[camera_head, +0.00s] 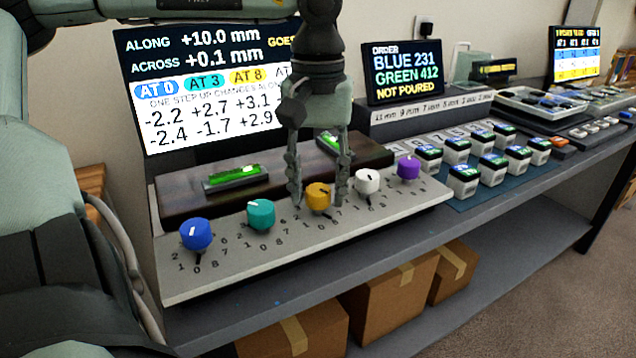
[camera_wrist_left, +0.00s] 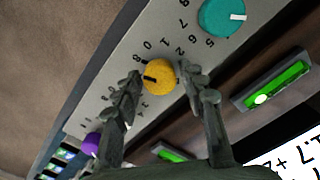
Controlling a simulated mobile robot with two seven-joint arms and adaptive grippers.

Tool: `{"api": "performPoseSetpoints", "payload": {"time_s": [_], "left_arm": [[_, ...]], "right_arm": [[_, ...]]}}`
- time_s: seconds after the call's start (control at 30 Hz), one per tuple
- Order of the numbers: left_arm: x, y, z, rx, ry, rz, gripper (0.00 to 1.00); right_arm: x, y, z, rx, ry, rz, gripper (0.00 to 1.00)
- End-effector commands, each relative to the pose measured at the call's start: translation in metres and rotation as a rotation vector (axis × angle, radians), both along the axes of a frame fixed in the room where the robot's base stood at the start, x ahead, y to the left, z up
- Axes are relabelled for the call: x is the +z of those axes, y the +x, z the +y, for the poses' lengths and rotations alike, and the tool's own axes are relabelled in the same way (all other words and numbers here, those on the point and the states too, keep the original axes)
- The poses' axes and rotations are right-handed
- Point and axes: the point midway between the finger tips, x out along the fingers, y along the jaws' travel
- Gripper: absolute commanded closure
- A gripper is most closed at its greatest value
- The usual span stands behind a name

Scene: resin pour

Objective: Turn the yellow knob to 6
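The yellow knob (camera_head: 318,197) is third from the left in the row on the grey panel (camera_head: 235,270). It also shows in the left wrist view (camera_wrist_left: 160,77), with a dark pointer mark on its top; the number it points at is hard to read. On the screen (camera_head: 215,85), a yellow label reads "AT 8". My left gripper (camera_head: 318,200) comes down from above with one finger on each side of the yellow knob. In the head view, small gaps show between fingers and knob; contact is not clear in the wrist view. My right gripper is not in view.
The blue knob (camera_head: 196,234) and teal knob (camera_head: 261,214) stand left of the yellow one, the white knob (camera_head: 367,181) and purple knob (camera_head: 408,167) right. Behind is a dark block with green level vials (camera_head: 236,177). Several small labelled containers (camera_head: 463,180) stand further right.

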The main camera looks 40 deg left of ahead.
Motion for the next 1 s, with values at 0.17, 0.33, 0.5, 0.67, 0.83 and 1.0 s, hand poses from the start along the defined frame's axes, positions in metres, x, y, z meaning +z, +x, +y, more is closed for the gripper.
{"api": "performPoseSetpoints", "payload": {"time_s": [0.17,0.33,0.5,0.67,0.83,1.0], "left_arm": [[0.0,0.0,0.0,0.0,0.001,-0.001,0.84],[0.0,0.0,0.0,0.001,0.001,-0.001,0.97],[0.0,0.0,0.0,0.018,0.002,-0.001,0.97],[0.0,0.001,0.0,0.077,0.003,-0.003,0.97],[-0.001,0.001,0.0,0.192,0.002,-0.003,0.97],[-0.001,0.001,0.0,0.345,0.002,-0.003,0.97]], "right_arm": [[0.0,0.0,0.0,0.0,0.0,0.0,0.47],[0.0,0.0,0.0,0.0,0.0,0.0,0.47],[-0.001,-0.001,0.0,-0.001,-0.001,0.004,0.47],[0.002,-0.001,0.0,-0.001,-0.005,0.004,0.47],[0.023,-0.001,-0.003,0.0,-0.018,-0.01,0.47],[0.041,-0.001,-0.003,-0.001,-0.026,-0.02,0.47]]}}
